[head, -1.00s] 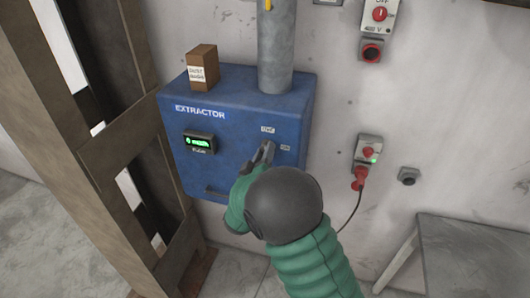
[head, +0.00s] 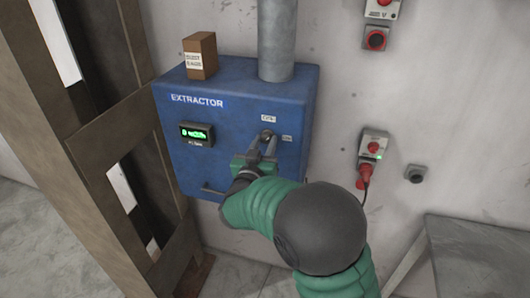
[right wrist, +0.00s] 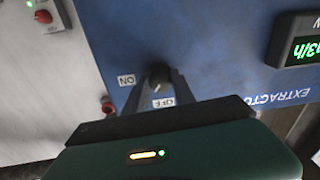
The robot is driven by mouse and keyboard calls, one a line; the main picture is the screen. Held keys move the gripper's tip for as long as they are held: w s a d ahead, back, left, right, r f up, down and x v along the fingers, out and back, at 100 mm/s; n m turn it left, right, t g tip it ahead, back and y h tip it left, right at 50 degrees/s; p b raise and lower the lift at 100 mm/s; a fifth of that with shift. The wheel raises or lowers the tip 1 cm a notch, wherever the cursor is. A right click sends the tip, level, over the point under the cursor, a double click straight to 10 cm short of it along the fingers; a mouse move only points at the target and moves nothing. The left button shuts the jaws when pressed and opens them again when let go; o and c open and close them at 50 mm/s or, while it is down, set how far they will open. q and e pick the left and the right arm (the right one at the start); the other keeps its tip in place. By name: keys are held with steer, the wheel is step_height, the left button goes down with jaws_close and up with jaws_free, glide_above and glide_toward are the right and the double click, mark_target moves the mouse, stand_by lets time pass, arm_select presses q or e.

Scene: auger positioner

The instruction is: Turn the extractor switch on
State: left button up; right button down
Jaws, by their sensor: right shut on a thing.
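The blue extractor box (head: 228,125) is on the wall, with a dark switch knob (head: 267,133) on its front. An OFF label (head: 268,118) is above the knob and an ON label (head: 287,138) to its right. In the right wrist view the knob (right wrist: 159,74) sits between my fingertips, with the ON label (right wrist: 126,80) and OFF label (right wrist: 163,103) close by. My right gripper (head: 264,143) is shut on the knob. The knob's exact pointing direction is hard to tell. My left gripper is not in view.
A green-lit display (head: 196,133) is on the box's left front. A cardboard box (head: 200,57) and a grey pipe (head: 276,40) are on top. A wooden frame (head: 105,135) stands left. A red plug socket (head: 372,150) and a grey table (head: 480,260) are right.

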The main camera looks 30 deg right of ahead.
steer(key=m+b, duration=0.6)
steer(key=shift+m+b, duration=0.3)
steer(key=shift+b, duration=0.1)
steer(key=shift+m+b, duration=1.05)
steer(key=shift+m, duration=0.15)
steer(key=shift+r+m+b, duration=0.15)
steer(key=shift+m+b, duration=0.55)
steer(key=shift+m, duration=0.1)
steer(key=shift+h, duration=0.3)
steer(key=c, duration=1.1)
jaws_free()
steer(key=shift+w, duration=0.1)
steer(key=shift+c, duration=0.2)
steer(key=shift+o, duration=0.4)
steer(key=shift+f, duration=0.2)
